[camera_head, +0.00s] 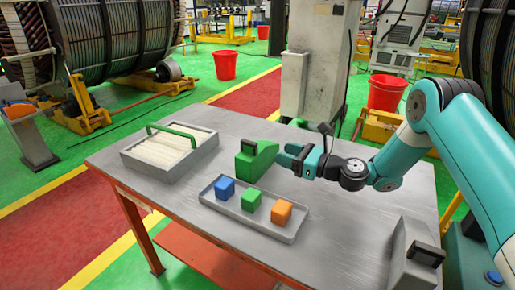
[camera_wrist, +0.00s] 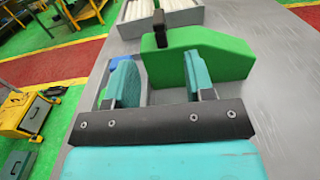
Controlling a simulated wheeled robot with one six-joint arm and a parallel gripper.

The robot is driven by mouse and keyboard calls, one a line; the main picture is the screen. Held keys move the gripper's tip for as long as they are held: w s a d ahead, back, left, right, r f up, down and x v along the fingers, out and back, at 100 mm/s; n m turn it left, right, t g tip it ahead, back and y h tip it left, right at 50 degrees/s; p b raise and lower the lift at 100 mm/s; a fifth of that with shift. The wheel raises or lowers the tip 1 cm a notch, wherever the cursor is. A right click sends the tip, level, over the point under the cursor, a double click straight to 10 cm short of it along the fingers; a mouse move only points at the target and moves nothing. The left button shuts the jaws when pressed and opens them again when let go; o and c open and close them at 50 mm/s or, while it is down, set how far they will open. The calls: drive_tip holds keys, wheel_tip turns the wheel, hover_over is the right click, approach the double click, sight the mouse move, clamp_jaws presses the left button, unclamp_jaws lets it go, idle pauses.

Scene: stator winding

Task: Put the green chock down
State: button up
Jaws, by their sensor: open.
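The green chock (camera_head: 258,161) is a wedge-shaped block that appears to stand upright on the grey table, behind the small tray. In the wrist view the chock (camera_wrist: 222,52) lies just beyond the fingers, with a black knob at its left end. My gripper (camera_head: 288,156) is right beside the chock, on its right in the head view. The jaws are open in the wrist view (camera_wrist: 161,82), with nothing between them. The right finger overlaps the chock's face there; I cannot tell whether they touch.
A shallow grey tray (camera_head: 211,202) holds blue, green and orange cubes in front of the chock. A grey box (camera_head: 133,161) with white rolls and a green handle stands at left. A grey device (camera_head: 405,262) stands at front right. The table's middle right is clear.

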sight(257, 146)
drive_tip(key=p+x, duration=0.1)
drive_tip(key=x, duration=0.6)
drive_tip(key=shift+a, duration=0.1)
drive_tip(key=shift+f+p+x, duration=0.15)
drive_tip(key=shift+p+x, duration=0.4)
drive_tip(key=shift+x, duration=0.8)
drive_tip(key=shift+f+p+x, duration=0.1)
drive_tip(key=shift+p+x, duration=0.4)
drive_tip(key=shift+x, duration=0.8)
drive_tip(key=shift+c, duration=0.2)
clamp_jaws()
drive_tip(key=shift+r, duration=0.1)
